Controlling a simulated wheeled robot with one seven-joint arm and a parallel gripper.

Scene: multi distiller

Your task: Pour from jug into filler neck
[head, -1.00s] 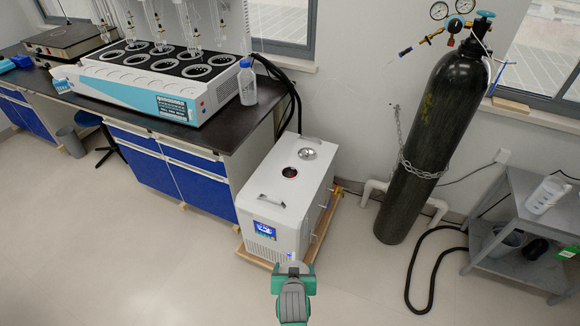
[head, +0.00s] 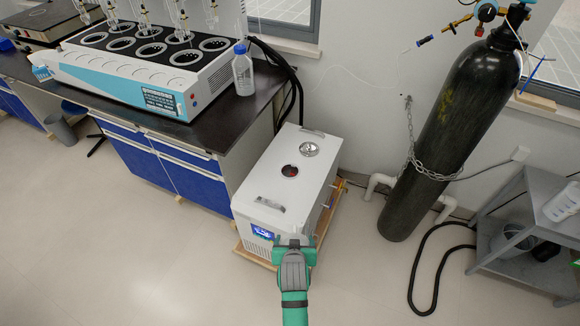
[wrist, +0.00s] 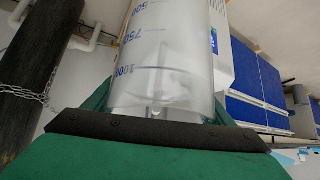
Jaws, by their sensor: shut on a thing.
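The jug (wrist: 155,65) is a clear, frosted vessel with blue graduation marks, filling the middle of the wrist view. My gripper (wrist: 158,128) is shut on it. In the head view my green and grey gripper (head: 294,243) is at the front edge of the white chiller box (head: 270,205), and the jug is hidden behind it there. The filler neck (head: 290,170) is a round dark opening with red inside, on top of the chiller, beyond my gripper. I cannot tell the jug's tilt or how much liquid is in it.
A round metal cap (head: 309,149) and a handle (head: 269,204) are on the chiller top. A black gas cylinder (head: 450,130) leans at the right. A grey cart (head: 515,265) holds a white container (head: 562,203). A bench (head: 215,125) with the distiller (head: 150,75) stands left.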

